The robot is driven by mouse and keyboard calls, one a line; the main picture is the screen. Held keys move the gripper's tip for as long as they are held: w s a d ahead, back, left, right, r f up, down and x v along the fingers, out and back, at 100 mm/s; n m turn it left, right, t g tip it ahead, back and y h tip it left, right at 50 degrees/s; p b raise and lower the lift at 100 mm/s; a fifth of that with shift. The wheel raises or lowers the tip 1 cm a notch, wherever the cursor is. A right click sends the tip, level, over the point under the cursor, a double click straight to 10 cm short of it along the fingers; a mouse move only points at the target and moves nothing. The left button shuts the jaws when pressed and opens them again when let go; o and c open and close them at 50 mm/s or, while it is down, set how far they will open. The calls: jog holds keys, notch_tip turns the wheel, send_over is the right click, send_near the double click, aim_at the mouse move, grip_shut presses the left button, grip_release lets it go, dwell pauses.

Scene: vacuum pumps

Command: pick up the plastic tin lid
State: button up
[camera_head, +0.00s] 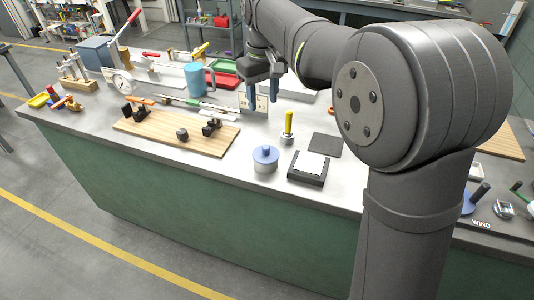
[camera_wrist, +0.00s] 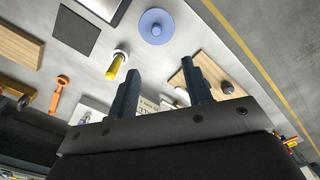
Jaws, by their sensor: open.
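The blue plastic lid (camera_head: 266,153) with a small knob sits on a round grey tin (camera_head: 264,166) near the front edge of the bench. From above, the lid also shows in the wrist view (camera_wrist: 156,26) as a blue disc at the top centre. My gripper (camera_head: 263,98) is open and points down over the bench, behind the lid and clear of it. In the wrist view its two dark fingers (camera_wrist: 160,68) are apart with nothing between them, and the lid lies beyond their tips.
A yellow-handled tool (camera_head: 288,124) stands upright behind the tin. A black-framed holder (camera_head: 309,168) is just right of it, and a dark square pad (camera_head: 325,145) lies behind that. A wooden board (camera_head: 165,129) with dark fittings is to the left. A blue mug (camera_head: 195,79) stands farther back.

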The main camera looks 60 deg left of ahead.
jog(key=m, duration=0.6)
send_over(266, 147)
jog(key=f, duration=0.7)
jog(key=s+f, duration=0.1)
jog(key=f, duration=0.3)
jog(key=shift+f, duration=0.35)
jog(key=shift+w+a+f, duration=0.1)
jog(key=shift+w+f, duration=0.05)
jog(key=shift+f, duration=0.75)
jog(key=shift+w+d+f, duration=0.1)
jog(key=shift+w+f, duration=0.1)
jog(key=shift+f, duration=0.7)
jog(key=shift+w+a+f, duration=0.1)
jog(key=shift+w+f, duration=0.05)
jog(key=shift+f, duration=0.75)
grip_shut()
